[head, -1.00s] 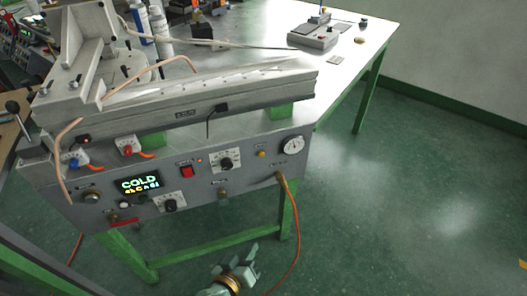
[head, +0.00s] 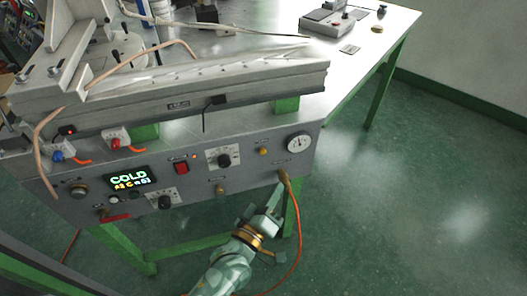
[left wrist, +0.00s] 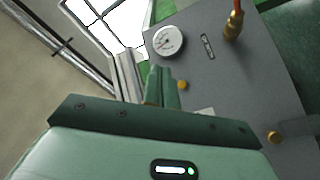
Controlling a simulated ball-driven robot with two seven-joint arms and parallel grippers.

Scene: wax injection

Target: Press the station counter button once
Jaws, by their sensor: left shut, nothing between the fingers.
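The grey control panel (head: 240,172) on the front of the wax station carries a small yellow button (head: 263,151), left of a round gauge (head: 298,143). The yellow button also shows in the left wrist view (left wrist: 183,85), just right of the fingertips. I cannot read a label that marks any control as the counter button. My left gripper (head: 276,192) is shut and empty, in front of the panel's lower right part, below the yellow button. Its shut fingers also show in the left wrist view (left wrist: 160,77); contact with the panel cannot be made out. My right gripper is out of view.
A brass hose fitting (head: 283,176) with an orange hose sits close to the left fingers. A brass knob (head: 220,190), a red switch (head: 181,168), a black dial (head: 224,160) and a lit display (head: 130,180) share the panel. A grey box (head: 325,24) stands on the table behind.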

